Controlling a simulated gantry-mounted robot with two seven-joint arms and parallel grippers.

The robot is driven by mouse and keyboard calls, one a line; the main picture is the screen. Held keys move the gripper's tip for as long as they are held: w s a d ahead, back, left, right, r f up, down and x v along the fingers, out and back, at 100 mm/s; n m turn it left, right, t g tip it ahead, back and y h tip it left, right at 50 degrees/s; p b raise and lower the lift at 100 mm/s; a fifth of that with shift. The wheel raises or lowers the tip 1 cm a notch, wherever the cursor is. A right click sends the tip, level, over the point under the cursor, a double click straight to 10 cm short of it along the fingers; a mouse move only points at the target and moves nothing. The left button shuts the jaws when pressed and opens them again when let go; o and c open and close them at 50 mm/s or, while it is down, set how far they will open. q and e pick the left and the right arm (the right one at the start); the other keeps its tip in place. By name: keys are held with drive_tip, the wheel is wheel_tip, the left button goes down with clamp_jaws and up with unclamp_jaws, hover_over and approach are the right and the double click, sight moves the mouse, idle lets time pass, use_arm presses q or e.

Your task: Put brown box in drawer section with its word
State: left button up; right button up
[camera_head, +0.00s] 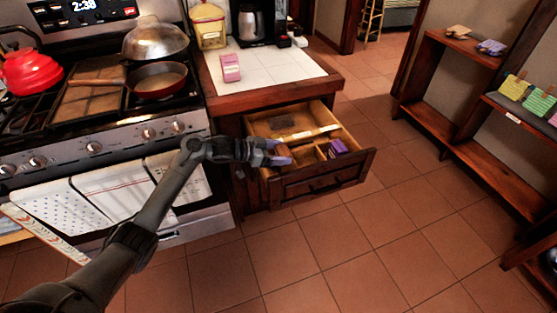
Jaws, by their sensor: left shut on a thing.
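The open drawer (322,184) sticks out below the tiled counter and is divided into sections by light wooden strips. A flat dark brown piece (285,123), perhaps the brown box, lies in the rear section. A purple box (338,147) lies in a front right section. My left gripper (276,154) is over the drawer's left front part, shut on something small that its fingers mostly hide. A lavender patch shows at the fingertips; I cannot tell if it is the held thing. A pale strip lies along a divider; any words are too small to read. My right gripper is out of view.
A pink box (230,68) stands on the white tiled counter (268,72), near a yellow canister (209,26) and a coffee maker (257,22). The stove (95,125) with pans is at left. A wooden shelf (470,140) stands at right. The tiled floor between is clear.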

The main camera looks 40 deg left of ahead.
use_arm(q)
wheel_tip(320, 180, down, 2)
drive_tip(key=shift+s+f+b, duration=0.15)
drive_tip(key=shift+f+b, duration=0.05)
drive_tip(key=shift+b, duration=0.1)
drive_tip(key=shift+f, duration=0.55)
drive_tip(key=o, duration=1.1)
